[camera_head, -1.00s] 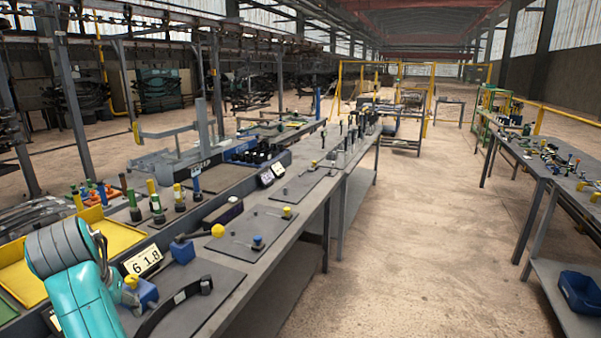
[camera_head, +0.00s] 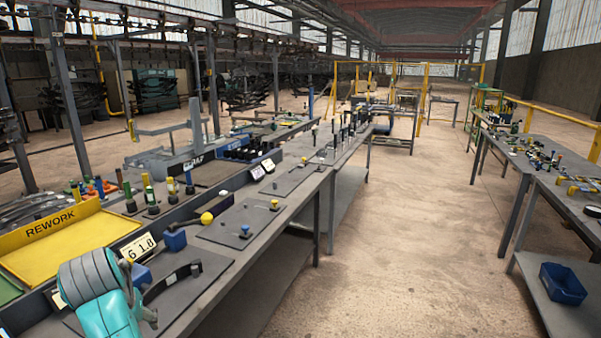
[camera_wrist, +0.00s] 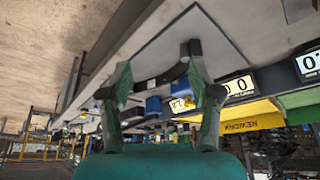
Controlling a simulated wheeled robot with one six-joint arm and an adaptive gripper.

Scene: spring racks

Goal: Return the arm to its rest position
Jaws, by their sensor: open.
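My teal arm (camera_head: 97,295) reaches in at the lower left of the head view, over the near end of the grey workbench; its fingers are hidden there. In the wrist view my gripper (camera_wrist: 157,65) has its two fingers spread wide apart, open. A dark curved bar (camera_wrist: 158,77) shows in the gap between them. The same kind of black curved bar (camera_head: 171,280) lies on a dark mat (camera_head: 212,266) on the bench, near my arm. I cannot tell from the wrist view how far the fingers are from it.
A yellow REWORK tray (camera_head: 75,250) and a "6 1.8" display (camera_head: 138,246) stand beside my arm. Blue blocks (camera_head: 175,239) and a yellow knob (camera_head: 207,218) sit nearby. Another bench (camera_head: 560,185) and a blue bin (camera_head: 562,283) are at the right. The aisle floor (camera_head: 400,230) is clear.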

